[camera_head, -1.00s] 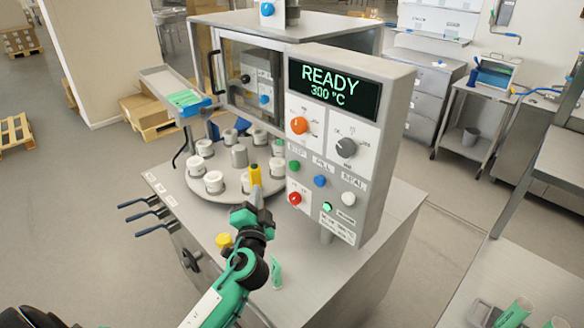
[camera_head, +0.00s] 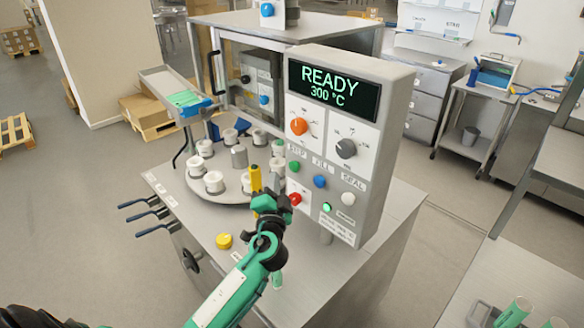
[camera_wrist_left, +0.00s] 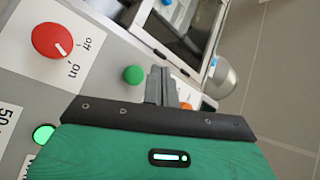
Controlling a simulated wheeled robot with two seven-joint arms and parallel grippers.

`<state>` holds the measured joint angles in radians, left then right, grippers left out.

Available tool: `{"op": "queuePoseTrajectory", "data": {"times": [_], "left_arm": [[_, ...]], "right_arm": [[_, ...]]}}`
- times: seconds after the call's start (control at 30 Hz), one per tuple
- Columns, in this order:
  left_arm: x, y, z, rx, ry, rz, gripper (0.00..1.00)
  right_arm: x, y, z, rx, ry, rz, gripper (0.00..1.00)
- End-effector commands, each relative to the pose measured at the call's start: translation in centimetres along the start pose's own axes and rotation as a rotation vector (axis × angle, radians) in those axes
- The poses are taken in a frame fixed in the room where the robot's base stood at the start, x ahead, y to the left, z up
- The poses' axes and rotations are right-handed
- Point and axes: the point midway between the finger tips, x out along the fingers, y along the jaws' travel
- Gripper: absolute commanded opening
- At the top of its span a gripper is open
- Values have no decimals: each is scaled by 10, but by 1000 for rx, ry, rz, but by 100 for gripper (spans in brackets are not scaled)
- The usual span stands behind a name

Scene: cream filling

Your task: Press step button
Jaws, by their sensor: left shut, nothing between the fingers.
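The control panel (camera_head: 345,130) stands upright and its screen reads READY 300 °C. The green step button (camera_head: 294,166) is under the STEP label, left of the blue fill button (camera_head: 320,181) and the white seal button (camera_head: 348,198). My left gripper (camera_head: 276,200) is at the lower left of the panel, beside the red knob (camera_head: 295,199) and below the step button. In the left wrist view the shut fingers (camera_wrist_left: 161,82) are empty and lie just right of the green button (camera_wrist_left: 133,75). I cannot tell contact. My right gripper is out of view.
A round turntable (camera_head: 207,191) with several white cups is left of the panel. A yellow upright piece (camera_head: 255,178) stands close to my left gripper.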

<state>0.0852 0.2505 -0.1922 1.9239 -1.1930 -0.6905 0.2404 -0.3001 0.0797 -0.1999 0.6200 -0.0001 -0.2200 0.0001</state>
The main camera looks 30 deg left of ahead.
Motion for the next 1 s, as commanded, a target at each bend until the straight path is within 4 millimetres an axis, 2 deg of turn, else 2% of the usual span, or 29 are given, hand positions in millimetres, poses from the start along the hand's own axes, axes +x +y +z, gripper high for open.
{"op": "queuePoseTrajectory", "data": {"times": [0.1,0.33,1.0], "left_arm": [[10,10,-7,-3,0,0,0],[21,16,-15,-2,1,1,0],[22,16,-16,-1,0,1,0]], "right_arm": [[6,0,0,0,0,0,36],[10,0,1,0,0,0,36],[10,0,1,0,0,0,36]]}}
